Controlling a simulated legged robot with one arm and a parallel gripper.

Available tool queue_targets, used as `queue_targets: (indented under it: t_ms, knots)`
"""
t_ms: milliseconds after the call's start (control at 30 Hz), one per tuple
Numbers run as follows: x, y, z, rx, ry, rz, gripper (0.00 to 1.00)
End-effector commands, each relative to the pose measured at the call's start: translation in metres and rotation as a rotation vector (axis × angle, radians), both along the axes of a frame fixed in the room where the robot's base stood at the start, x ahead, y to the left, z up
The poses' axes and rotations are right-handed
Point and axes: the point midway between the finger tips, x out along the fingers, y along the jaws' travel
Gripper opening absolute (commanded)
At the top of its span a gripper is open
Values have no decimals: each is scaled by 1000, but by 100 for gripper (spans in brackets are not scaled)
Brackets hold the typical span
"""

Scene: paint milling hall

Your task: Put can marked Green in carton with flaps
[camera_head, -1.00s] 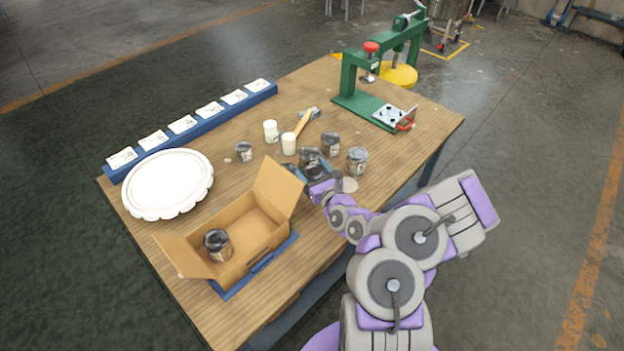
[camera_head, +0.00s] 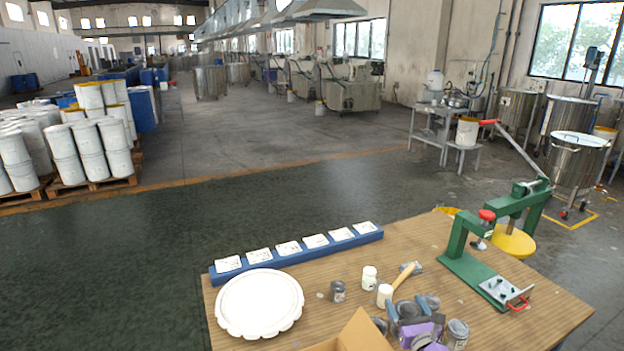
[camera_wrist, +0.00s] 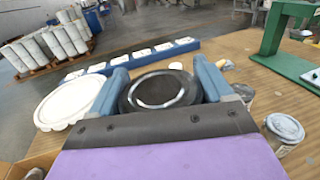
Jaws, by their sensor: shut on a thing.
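My gripper (camera_head: 412,314) is low in the head view, among the cans at the table's near side. In the wrist view my gripper (camera_wrist: 161,76) has its blue fingers shut on a can with a dark, ringed lid (camera_wrist: 160,92). I see this can from above; its label is hidden, so I cannot read Green on it. The carton with flaps (camera_head: 362,334) is left of my gripper, at the bottom edge of the head view.
A can (camera_head: 457,334) stands close right of my gripper, and a small dark can (camera_head: 338,291) stands farther left.

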Motion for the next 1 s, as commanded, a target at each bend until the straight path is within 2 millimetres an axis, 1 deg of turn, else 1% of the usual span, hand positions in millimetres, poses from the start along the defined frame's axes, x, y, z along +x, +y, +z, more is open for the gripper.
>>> queue_targets:
  t_ms: [33, 167, 300, 500, 600, 700, 800, 1000]
  knots:
    - [4, 9, 11, -4, -5, 19, 36]
    - [14, 36, 40, -4, -8, 68, 36]
    - [21, 68, 74, -4, -10, 120, 36]
    - [23, 109, 119, -5, -9, 182, 36]
    - [21, 126, 136, -4, -6, 206, 36]
    - [19, 137, 148, -4, -6, 220, 36]
    - [18, 144, 155, -1, -4, 229, 36]
    - [17, 148, 159, 1, -4, 232, 36]
